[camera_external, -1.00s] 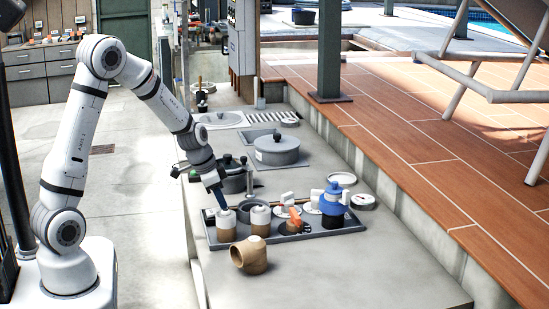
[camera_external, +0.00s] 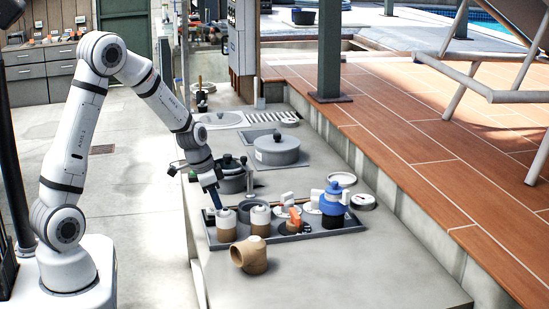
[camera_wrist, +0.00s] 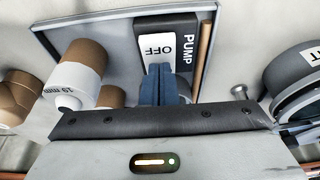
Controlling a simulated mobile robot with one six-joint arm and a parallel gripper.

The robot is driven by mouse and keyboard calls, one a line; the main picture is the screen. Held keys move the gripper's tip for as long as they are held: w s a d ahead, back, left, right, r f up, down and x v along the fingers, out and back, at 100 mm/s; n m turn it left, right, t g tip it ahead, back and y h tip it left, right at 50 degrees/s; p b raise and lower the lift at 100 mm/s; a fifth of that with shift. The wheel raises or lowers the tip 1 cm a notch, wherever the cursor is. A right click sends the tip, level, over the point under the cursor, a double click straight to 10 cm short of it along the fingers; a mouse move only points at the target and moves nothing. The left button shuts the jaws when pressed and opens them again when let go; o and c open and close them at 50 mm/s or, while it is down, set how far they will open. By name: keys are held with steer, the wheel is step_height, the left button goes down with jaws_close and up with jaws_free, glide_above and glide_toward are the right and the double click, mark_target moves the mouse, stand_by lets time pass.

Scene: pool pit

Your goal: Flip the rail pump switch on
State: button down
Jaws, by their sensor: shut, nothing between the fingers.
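In the wrist view, the pump switch (camera_wrist: 158,48) is a dark housing with a white rocker face marked OFF and the word PUMP beside it. It sits in a grey tray (camera_wrist: 108,30). My gripper (camera_wrist: 160,68) has its blue fingers shut and empty, with the tips at the near end of the white face. I cannot tell whether they touch it. In the external view, my gripper (camera_external: 218,206) points down over the left end of the tray (camera_external: 300,236), close behind a white-topped brown fitting. The switch cannot be made out there.
White-topped brown fittings (camera_external: 260,229), an orange-handled valve (camera_external: 293,219) and a blue-topped pot (camera_external: 333,202) stand in the tray. A brown pipe elbow (camera_external: 255,259) lies in front. A grey lidded pot (camera_external: 277,150) is farther back.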

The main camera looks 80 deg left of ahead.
steer(key=shift+w+r+p, duration=0.1)
steer(key=shift+r+p, duration=0.2)
steer(key=shift+r, duration=0.2)
step_height(320, 180, up, 13)
stand_by(0.6)
steer(key=s+d+r, duration=0.2)
steer(key=s+d, duration=0.2)
steer(key=d, duration=0.4)
steer(key=s+d+r, duration=0.2)
steer(key=s+d, duration=0.1)
steer(key=d, duration=0.6)
steer(key=s+d, duration=0.8)
steer(key=s, duration=0.2)
steer(key=shift+s+f, duration=0.3)
steer(key=shift+f, duration=0.15)
steer(key=shift+a, duration=0.1)
